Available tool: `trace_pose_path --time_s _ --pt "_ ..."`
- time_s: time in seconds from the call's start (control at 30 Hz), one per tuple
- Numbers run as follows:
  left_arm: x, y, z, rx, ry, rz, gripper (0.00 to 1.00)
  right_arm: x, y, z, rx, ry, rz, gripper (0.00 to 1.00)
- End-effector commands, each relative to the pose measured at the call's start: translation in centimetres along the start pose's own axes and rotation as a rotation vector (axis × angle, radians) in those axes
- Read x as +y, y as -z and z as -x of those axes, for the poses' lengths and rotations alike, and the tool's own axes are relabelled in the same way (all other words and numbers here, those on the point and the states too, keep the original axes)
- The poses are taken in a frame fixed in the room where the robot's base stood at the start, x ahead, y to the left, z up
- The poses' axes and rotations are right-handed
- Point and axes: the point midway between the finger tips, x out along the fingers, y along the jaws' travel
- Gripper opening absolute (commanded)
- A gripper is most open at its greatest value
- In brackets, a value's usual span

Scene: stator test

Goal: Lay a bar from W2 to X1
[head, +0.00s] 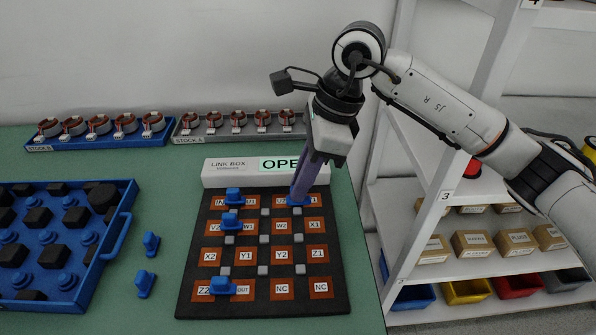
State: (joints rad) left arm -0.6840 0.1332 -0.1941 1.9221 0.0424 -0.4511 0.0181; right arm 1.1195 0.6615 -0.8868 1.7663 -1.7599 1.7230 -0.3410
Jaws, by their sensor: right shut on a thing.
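The dark link board (263,308) lies on the green table with rows of labelled orange pads. The W2 pad (282,226) and the X1 pad (314,226) sit side by side in the second row, and no bar shows across them. My right gripper (301,196) points down at the top row and is shut on a blue bar (292,203) by the U2 pad. Its fingers hide part of the bar, and I cannot tell whether it is fully seated. Two loose blue bars, one upper (151,243) and one lower (145,283), lie left of the board. My left gripper is out of view.
Blue bars sit on the board at IN-U1 (233,196), V2-W1 (231,220) and Z2-OUT (222,286). The link box (230,175) stands behind the board. A blue tray (118,235) is at left, stator racks at the back, shelves (455,268) at right.

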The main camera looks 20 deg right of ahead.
Motion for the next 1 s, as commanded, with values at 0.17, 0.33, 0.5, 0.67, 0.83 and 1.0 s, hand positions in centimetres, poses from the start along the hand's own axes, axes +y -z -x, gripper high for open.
trace_pose_path --time_s 0.17,0.33,0.5,0.67,0.83,1.0 --pt "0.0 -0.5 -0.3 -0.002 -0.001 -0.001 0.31 0.0 0.2 -0.8 0.001 -0.001 -0.002 0.0" --pt "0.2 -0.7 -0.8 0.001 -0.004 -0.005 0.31 0.1 0.7 -2.1 0.001 -0.002 0.0 0.0" --pt "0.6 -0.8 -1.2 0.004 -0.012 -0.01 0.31 0.1 1.2 -3.7 0.002 -0.002 0.001 0.0" --pt "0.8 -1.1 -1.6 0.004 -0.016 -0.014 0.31 0.0 1.5 -4.8 0.001 -0.001 0.001 0.0" --pt "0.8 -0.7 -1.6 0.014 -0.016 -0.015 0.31 0.0 1.6 -5.1 0.0 -0.001 0.002 0.0" --pt "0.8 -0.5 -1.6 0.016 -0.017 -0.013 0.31 0.1 1.6 -5.1 0.001 -0.001 0.002 0.0"
